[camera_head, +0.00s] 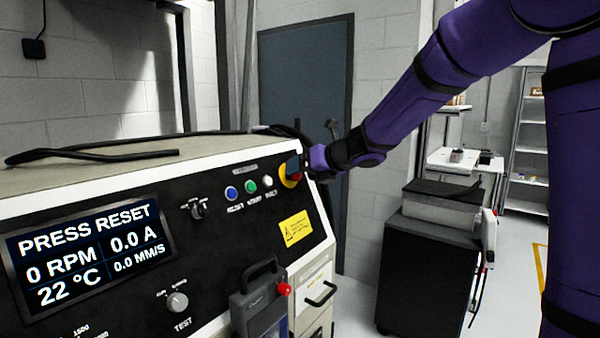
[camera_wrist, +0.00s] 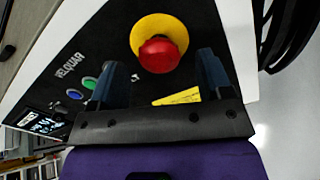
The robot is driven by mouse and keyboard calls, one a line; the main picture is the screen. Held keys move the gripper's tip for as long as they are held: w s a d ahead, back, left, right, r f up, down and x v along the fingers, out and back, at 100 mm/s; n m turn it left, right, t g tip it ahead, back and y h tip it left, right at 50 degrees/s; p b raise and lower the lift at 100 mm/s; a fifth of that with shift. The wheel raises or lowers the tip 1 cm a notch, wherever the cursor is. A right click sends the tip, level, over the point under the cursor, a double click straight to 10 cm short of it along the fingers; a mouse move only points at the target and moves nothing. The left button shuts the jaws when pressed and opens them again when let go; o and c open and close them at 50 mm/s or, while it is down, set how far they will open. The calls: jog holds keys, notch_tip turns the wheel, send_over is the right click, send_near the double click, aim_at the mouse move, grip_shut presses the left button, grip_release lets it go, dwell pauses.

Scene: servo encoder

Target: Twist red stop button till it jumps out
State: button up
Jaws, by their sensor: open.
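The red stop button (camera_wrist: 159,55) sits on a round yellow base (camera_wrist: 146,26) at the right end of the black control panel. In the head view the red stop button (camera_head: 296,176) is partly hidden by my gripper (camera_head: 294,168), and the yellow base (camera_head: 285,178) shows beside it. In the wrist view my gripper (camera_wrist: 160,82) is open, with one dark blue finger on each side below the button. The button lies ahead of the gap between the fingers. I cannot tell whether a finger touches it.
Blue (camera_head: 231,193), green (camera_head: 251,187) and white (camera_head: 267,181) buttons sit left of the stop button. A display (camera_head: 88,255) reads PRESS RESET. A yellow label (camera_head: 295,229) is below. A dark cabinet (camera_head: 425,275) stands to the right, and a dark cable (camera_head: 90,156) lies on top of the machine.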

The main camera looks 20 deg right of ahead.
jog(key=shift+v, duration=2.55)
jog(key=shift+a+r, duration=0.1)
jog(key=s+a+n+g+h, duration=0.2)
jog(key=s+n+g, duration=0.2)
jog(key=s+n, duration=1.55)
jog(key=s+d+f+n+h, duration=0.1)
jog(key=s+d+n+h, duration=0.1)
jog(key=s+n, duration=0.5)
jog(key=s+d+f+n+g+h, duration=0.1)
jog(key=s+d+f+n+h, duration=0.1)
jog(key=s+d+n, duration=0.3)
jog(key=s+n+h, duration=0.1)
jog(key=s+n, duration=0.1)
jog(key=s, duration=0.1)
jog(key=shift+s+d+f+h, duration=0.15)
jog(key=shift+s+f+h, duration=0.05)
jog(key=shift+s+h, duration=0.1)
